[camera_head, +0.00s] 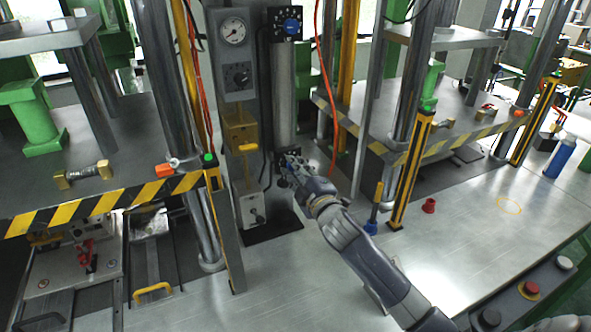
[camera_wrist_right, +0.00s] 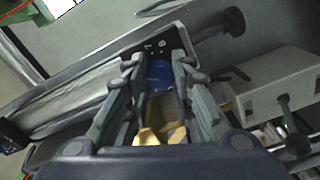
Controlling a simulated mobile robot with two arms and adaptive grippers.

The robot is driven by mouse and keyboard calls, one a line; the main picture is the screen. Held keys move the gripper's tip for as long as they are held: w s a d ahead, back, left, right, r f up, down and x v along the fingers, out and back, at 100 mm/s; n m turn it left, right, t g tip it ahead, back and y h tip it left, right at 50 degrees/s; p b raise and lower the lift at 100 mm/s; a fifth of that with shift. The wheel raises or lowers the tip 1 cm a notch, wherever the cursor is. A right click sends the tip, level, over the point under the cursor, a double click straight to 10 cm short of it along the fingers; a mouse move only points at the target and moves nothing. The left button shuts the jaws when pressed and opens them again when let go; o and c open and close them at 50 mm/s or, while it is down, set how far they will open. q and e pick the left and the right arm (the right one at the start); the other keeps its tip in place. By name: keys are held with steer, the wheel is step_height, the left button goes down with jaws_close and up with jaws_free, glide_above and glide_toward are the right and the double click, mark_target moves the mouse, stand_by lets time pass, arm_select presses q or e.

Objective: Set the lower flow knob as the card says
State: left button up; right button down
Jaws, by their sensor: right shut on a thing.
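The lower flow knob is blue and sits on a black plate at the foot of the grey vertical cylinder (camera_head: 284,95). In the head view my right gripper (camera_head: 291,168) is at this plate and mostly covers the knob. In the right wrist view the blue knob (camera_wrist_right: 160,73) shows between the two fingers of my right gripper (camera_wrist_right: 158,68), which is shut on it. The knob's pointer and scale cannot be read. The upper blue knob (camera_head: 291,25) is on a black dial plate at the cylinder's top. I cannot make out the card. My left gripper is out of view.
Left of the cylinder are a pressure gauge (camera_head: 233,30), a black dial (camera_head: 238,76) and a box with a yellow lever (camera_head: 248,148). An orange hose (camera_head: 318,70) hangs close to the right.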

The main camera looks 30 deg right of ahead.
steer(key=c, duration=1.4)
jaws_free()
steer(key=shift+o, duration=0.2)
steer(key=s, duration=1.2)
steer(key=shift+a, duration=0.35)
steer(key=shift+f, duration=0.1)
